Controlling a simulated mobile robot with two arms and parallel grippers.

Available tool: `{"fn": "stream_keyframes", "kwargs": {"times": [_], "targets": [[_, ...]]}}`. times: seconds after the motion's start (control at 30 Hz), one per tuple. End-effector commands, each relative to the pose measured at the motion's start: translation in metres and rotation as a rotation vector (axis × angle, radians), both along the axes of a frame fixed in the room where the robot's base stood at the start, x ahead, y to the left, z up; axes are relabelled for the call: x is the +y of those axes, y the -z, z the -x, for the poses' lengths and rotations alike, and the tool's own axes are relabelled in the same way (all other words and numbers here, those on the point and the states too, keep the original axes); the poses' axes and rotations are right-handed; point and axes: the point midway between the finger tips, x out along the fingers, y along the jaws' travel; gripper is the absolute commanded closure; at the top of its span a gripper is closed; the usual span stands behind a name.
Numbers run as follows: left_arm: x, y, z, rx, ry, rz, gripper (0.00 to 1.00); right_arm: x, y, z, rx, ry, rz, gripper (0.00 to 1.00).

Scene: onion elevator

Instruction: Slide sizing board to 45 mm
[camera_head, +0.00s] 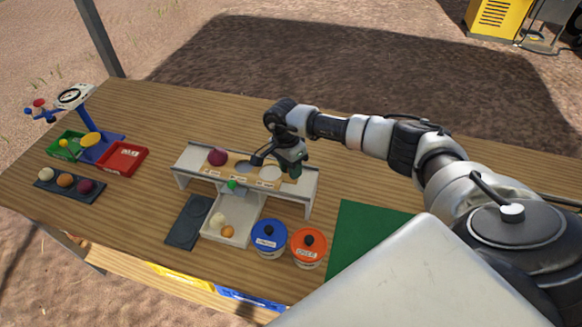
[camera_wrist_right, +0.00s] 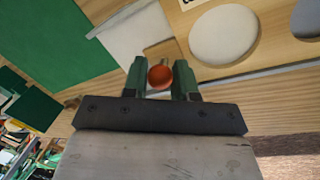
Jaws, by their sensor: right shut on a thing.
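The sizing board (camera_head: 243,176) is a pale wooden strip with round holes and small labels, lying on a white stand (camera_head: 307,183). In the right wrist view the board (camera_wrist_right: 266,55) shows a large round hole close to my fingers. My right gripper (camera_head: 290,169) is at the board's right end. In the right wrist view its green fingers (camera_wrist_right: 159,82) are shut on a red-orange knob (camera_wrist_right: 160,77) at the board's end. The labels are too small to read. A purple onion (camera_head: 217,157) sits on the board's left part. My left gripper is not in view.
A white tray (camera_head: 240,234) with pale and orange balls stands below the stand. A dark slab (camera_head: 188,221), blue jar (camera_head: 269,240), orange jar (camera_head: 308,249) and green mat (camera_head: 365,232) are in front. A scale (camera_head: 75,96) and small trays stand left.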

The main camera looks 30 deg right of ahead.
Motion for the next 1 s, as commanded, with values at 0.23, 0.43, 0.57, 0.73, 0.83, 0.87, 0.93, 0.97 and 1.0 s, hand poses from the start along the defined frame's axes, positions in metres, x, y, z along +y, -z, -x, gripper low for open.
{"fn": "stream_keyframes", "kwargs": {"times": [0.23,0.43,0.57,0.73,0.83,0.87,0.93,0.97,1.0], "targets": [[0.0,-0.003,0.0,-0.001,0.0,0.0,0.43,-0.004,-0.001,0.004,-0.001,0.0,0.0,1.0],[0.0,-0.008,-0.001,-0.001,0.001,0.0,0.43,-0.013,-0.001,0.014,0.0,0.001,0.001,1.0],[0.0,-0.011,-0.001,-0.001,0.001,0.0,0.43,-0.018,-0.002,0.02,0.001,0.002,0.002,1.0],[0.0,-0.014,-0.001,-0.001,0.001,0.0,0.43,-0.025,-0.001,0.028,0.0,0.002,0.001,1.0],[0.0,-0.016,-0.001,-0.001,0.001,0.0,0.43,-0.028,-0.001,0.032,0.0,0.002,0.001,1.0],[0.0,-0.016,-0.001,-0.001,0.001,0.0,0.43,-0.03,-0.001,0.033,0.0,0.002,0.001,1.0],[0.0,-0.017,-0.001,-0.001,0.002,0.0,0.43,-0.033,-0.001,0.037,0.0,0.002,0.001,1.0],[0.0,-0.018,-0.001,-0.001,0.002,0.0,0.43,-0.034,-0.002,0.038,0.0,0.002,0.001,1.0],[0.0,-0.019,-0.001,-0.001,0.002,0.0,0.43,-0.035,-0.002,0.04,0.0,0.002,0.001,1.0]]}}
